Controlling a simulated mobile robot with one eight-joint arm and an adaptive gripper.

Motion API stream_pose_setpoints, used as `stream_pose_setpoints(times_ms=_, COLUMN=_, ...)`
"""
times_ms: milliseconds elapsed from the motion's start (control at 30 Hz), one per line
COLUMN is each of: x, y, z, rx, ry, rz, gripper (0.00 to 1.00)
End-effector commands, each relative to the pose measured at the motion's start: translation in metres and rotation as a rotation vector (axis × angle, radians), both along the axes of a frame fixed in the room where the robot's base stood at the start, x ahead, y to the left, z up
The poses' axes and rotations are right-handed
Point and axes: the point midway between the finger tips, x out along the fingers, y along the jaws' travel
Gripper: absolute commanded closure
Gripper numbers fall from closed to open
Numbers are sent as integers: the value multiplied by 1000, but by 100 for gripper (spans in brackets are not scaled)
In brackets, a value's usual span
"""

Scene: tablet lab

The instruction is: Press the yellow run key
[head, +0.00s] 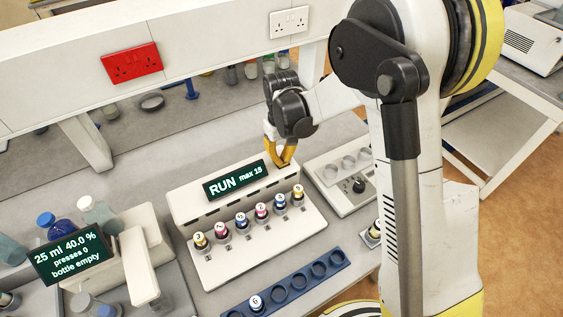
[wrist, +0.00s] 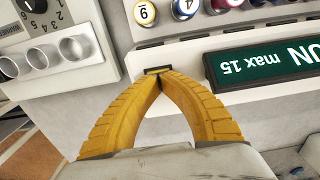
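The white machine (head: 190,203) stands mid-bench, with a dark green display (head: 235,180) reading "RUN max 15" and several numbered vials in its front row. A small dark-rimmed rectangle (wrist: 157,69) lies on its top ledge beside the display, where the run key seems to be; my fingers hide part of it and its yellow colour is hard to make out. My gripper (head: 280,162) is over that end of the machine, yellow fingers pointing down. In the wrist view the fingertips (wrist: 160,80) meet, with nothing held, right at the rectangle's edge. I cannot tell whether they touch it.
A dispenser with a display (head: 72,257) reading "bottle empty" stands at left, near bottles. A blue rack (head: 328,263) with one vial lies in front. A panel with a knob and round cups (head: 330,175) is close on the right. A shelf wall with red sockets (head: 131,63) runs behind.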

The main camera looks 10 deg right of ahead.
Motion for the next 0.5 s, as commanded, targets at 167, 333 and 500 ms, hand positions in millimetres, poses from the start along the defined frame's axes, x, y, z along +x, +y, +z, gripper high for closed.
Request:
stream_pose_setpoints(times_ms=167, x=0, y=0, z=2, rx=0, ry=0, rz=0, gripper=100)
stream_pose_setpoints(times_ms=333, x=0, y=0, z=10, rx=0, ry=0, rz=0, gripper=100)
stream_pose_setpoints(times_ms=500, x=0, y=0, z=22, rx=0, ry=0, rz=0, gripper=100)
